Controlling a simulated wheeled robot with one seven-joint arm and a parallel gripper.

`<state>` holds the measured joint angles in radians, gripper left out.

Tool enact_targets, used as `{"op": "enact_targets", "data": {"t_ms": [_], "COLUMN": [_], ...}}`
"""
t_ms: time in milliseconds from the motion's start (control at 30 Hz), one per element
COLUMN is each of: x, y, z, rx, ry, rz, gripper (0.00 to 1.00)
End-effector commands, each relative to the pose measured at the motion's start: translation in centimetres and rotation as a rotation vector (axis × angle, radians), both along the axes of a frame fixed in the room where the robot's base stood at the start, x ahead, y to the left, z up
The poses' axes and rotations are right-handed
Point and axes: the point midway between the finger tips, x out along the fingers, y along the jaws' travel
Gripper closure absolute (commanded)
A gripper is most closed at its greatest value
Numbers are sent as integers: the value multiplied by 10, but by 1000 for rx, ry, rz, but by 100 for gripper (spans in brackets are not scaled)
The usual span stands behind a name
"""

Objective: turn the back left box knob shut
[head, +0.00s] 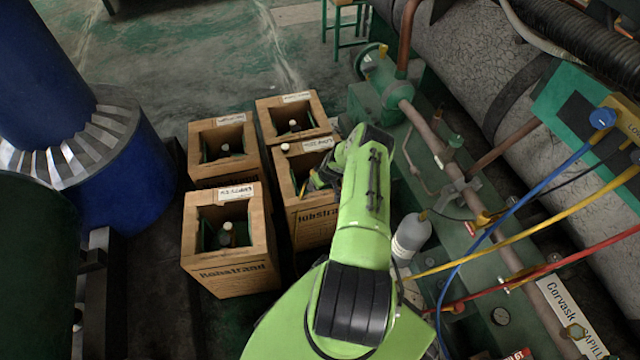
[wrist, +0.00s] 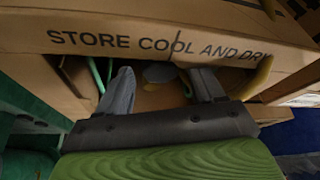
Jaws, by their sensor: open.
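Four cardboard boxes with open tops stand in two rows. My gripper (head: 312,183) is over the opening of the front right box (head: 310,228), not the back left one in this view. In the wrist view my gripper (wrist: 163,88) is open, its grey fingers reaching down into a box opening. A round grey knob-like top (wrist: 162,73) shows between and beyond the fingertips, partly hidden; contact cannot be told. The box wall (wrist: 165,42) reads "STORE COOL AND DRY".
The front left box (head: 232,278) and back right box (head: 286,104) stand close by. A grey bottle (head: 411,238), hoses and green machinery (head: 385,92) lie right of my arm. A blue column (head: 117,165) stands left.

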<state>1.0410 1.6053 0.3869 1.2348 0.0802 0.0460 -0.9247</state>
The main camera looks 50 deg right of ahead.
Motion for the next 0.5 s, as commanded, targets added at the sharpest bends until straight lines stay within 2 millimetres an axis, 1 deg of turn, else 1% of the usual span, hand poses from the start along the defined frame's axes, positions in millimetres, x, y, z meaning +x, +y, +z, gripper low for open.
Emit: {"op": "enact_targets", "data": {"t_ms": [33, 67, 400, 500], "x": [0, 0, 0, 0], "y": [0, 0, 0, 0], "z": [1, 1, 1, 1], "rx": [0, 0, 0, 0], "ry": [0, 0, 0, 0], "rz": [0, 0, 0, -1], "gripper": [33, 36, 88, 89]}}
